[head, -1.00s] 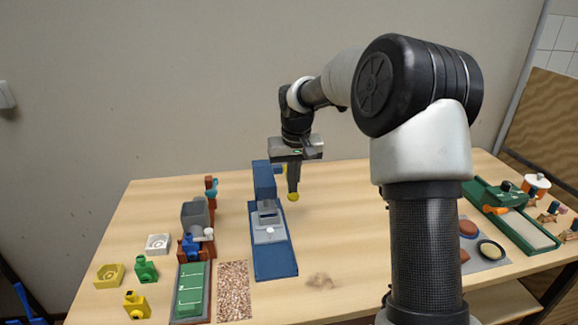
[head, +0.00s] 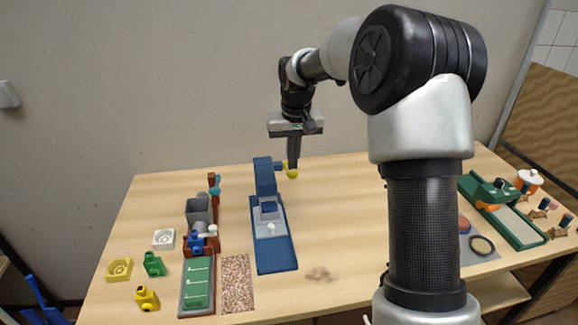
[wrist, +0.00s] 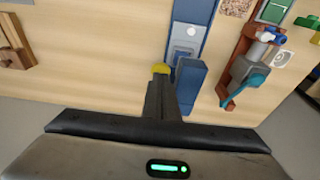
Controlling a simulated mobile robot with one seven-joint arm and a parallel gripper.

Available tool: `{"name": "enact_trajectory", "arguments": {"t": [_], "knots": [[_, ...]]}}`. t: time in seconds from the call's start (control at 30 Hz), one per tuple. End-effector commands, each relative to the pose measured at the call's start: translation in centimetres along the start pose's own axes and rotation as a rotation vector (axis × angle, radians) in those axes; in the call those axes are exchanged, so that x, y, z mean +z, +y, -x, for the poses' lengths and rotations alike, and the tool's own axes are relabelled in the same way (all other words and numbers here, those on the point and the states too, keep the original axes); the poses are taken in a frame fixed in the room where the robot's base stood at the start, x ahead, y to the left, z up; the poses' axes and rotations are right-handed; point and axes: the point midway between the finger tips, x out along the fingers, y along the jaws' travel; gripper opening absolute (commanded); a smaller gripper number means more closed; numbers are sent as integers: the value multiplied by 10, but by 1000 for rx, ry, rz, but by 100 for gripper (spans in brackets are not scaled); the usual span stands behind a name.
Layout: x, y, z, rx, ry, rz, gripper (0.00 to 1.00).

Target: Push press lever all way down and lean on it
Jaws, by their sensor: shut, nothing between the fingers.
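The blue press (head: 275,252) stands on the table left of my arm, with a tall blue head at its back and a grey block with a white knob in front. Its lever comes off the right side of the head and has a yellow end (head: 291,174). My gripper (head: 293,165) is shut and empty, pointing down with its fingertips right at the yellow end. In the wrist view the yellow end (wrist: 160,69) shows just past the fingertips, beside the blue head (wrist: 190,75). The fingers hide most of the lever, and I cannot tell whether they press on it.
A grey hopper machine (head: 199,212) and a green board (head: 198,288) stand left of the press, with a speckled mat (head: 237,283) between. Small yellow, green and white pieces lie farther left. A green tool (head: 515,213) is at the right.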

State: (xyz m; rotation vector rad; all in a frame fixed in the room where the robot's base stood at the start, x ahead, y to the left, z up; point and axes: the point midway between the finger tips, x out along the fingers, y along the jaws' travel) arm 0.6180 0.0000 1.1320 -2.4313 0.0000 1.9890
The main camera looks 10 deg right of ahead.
Motion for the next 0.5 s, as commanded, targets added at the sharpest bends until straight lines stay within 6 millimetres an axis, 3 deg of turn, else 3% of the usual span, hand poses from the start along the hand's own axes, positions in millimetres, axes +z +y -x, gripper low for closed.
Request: {"name": "enact_trajectory", "arguments": {"t": [0.5], "knots": [[-1, 0, 5, 0, 1, 0, 0]]}}
